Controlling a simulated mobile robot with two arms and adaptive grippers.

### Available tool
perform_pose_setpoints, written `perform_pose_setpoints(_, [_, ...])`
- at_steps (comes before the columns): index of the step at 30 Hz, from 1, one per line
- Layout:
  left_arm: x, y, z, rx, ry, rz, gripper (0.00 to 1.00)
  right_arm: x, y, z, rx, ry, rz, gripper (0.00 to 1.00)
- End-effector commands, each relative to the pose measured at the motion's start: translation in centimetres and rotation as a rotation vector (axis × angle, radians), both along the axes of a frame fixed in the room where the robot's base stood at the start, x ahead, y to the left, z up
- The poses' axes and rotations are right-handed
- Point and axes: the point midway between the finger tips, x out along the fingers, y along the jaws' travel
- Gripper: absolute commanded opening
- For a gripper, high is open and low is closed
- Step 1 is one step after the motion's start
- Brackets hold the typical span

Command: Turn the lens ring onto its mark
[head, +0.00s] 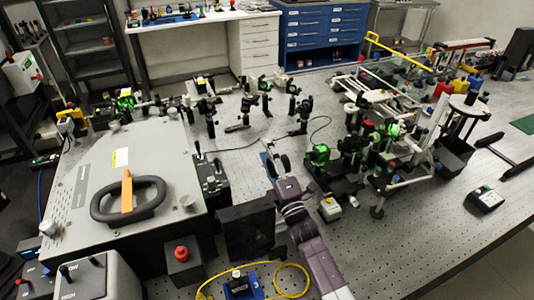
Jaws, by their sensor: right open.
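My right gripper (268,152) is open over the middle of the optical bench (390,250), at the end of my purple and grey arm. It looks empty. A green-lit lens mount (318,153) stands a short way to its right, apart from it. Several black post-mounted optics, among them one behind the gripper (301,112), stand further back. I cannot make out for certain which of these carries the lens ring, and no mark is readable at this size. My left gripper is not in view.
A grey housing (75,190) with a black handle fills the left. A black box (247,228) stands left of my right arm. A yellow cable (290,266) lies near the front. A white-framed assembly (408,172) stands to the right.

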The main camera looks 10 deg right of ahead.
Motion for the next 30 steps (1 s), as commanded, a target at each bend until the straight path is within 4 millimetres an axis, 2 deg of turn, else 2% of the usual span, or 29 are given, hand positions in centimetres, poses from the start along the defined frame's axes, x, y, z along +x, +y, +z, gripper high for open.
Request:
perform_pose_setpoints(5, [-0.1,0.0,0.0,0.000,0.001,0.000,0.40,-1.4,-0.3,-0.5,0.000,0.001,0.000,0.49])
perform_pose_setpoints(18, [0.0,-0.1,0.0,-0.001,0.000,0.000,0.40,-9.7,-1.9,-2.7,-0.002,0.004,0.000,0.49])
perform_pose_setpoints(24, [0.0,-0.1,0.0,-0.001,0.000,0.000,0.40,-11.3,-2.2,-3.2,0.000,0.003,-0.001,0.49])
perform_pose_setpoints(30, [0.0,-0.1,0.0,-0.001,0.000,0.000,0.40,-11.5,-2.3,-3.2,0.000,0.002,-0.001,0.49])
